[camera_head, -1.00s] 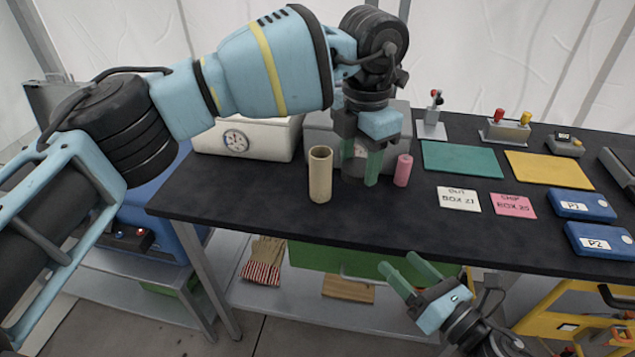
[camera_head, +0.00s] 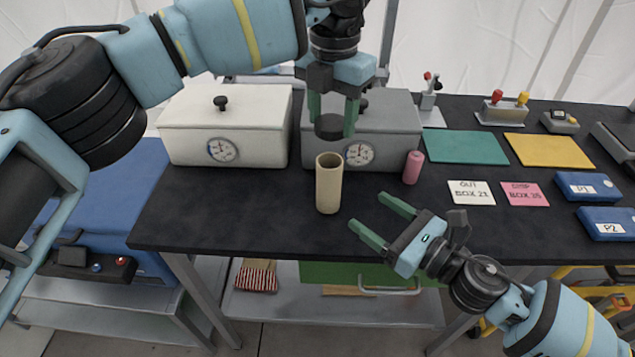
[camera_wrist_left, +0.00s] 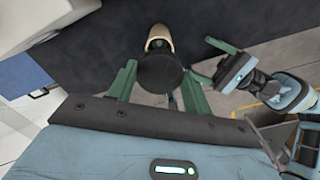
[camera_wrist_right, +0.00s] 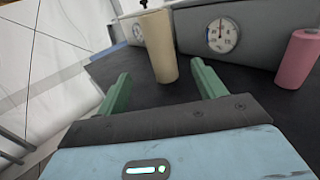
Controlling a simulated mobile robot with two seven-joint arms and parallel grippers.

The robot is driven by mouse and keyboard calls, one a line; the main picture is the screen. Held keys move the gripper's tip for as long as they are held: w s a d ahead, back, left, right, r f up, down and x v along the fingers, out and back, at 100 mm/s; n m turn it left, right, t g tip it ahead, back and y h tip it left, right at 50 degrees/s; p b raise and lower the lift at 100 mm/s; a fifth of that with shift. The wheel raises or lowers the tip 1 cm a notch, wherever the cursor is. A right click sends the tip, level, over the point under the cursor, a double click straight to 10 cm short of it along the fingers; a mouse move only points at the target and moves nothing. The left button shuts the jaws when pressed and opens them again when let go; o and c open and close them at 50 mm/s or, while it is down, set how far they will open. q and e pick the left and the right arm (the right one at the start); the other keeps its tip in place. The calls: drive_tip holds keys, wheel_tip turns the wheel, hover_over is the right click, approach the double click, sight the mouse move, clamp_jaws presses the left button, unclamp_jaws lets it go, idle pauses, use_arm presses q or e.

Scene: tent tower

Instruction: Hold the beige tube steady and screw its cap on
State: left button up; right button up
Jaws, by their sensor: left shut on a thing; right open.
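The beige tube (camera_head: 328,186) stands upright and open-topped near the front of the black table; it also shows in the left wrist view (camera_wrist_left: 160,36) and the right wrist view (camera_wrist_right: 160,48). My left gripper (camera_head: 333,118) is shut on a dark round cap (camera_head: 329,127), held above the table and higher than the tube, apart from it. The cap shows in the left wrist view (camera_wrist_left: 159,72), partly covering the tube. My right gripper (camera_head: 374,220) is open and empty, its green fingers pointing at the tube from the front right. In the right wrist view the tube stands beyond and between the fingertips (camera_wrist_right: 160,88).
A pink cylinder (camera_head: 413,167) stands right of the tube. A white box (camera_head: 190,150) and a grey box (camera_head: 395,140), each with a dial, stand behind. Green (camera_head: 465,147) and yellow (camera_head: 548,151) mats and label cards lie at right. The table's left front is clear.

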sight(338, 188)
use_arm(q)
drive_tip(key=shift+w, duration=0.1)
use_arm(e)
drive_tip(key=shift+w+a, duration=0.1)
drive_tip(key=shift+w, duration=0.05)
use_arm(q)
drive_tip(key=shift+r, duration=0.1)
use_arm(e)
drive_tip(key=x, duration=1.1)
drive_tip(key=shift+w+a, duration=0.3)
drive_tip(key=c, duration=1.5)
use_arm(q)
drive_tip(key=shift+f, duration=2.55)
use_arm(e)
drive_tip(key=shift+o, duration=0.2)
use_arm(q)
drive_tip(key=shift+f, duration=0.85)
